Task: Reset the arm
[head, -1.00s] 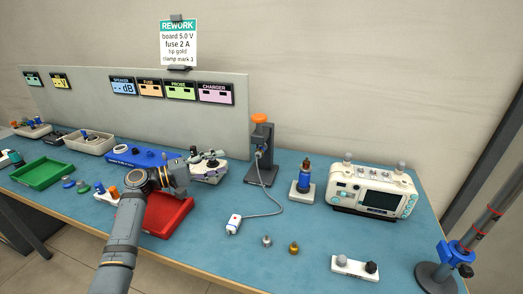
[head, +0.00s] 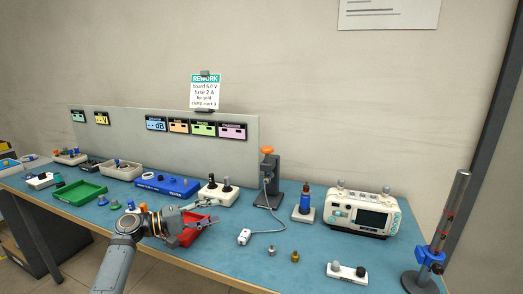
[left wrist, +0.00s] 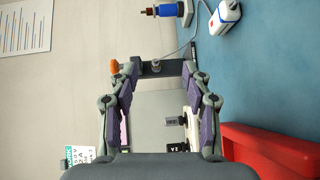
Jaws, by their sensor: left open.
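My left gripper (head: 213,212) is open, over the red tray (head: 192,238) near the bench's front, with its fingers pointing right. In the left wrist view its two fingers (left wrist: 160,75) stand wide apart with nothing held between them. Beyond them shows the dark stand with the orange knob (left wrist: 116,67). The red tray (left wrist: 265,150) lies at lower right of that view. My right gripper is not in view.
A white block with two knobs (head: 218,194) stands just behind the gripper, by a blue block (head: 165,184). A green tray (head: 80,195) is left. The dark stand (head: 268,180), white cabled box (head: 244,237) and white instrument (head: 363,213) are right.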

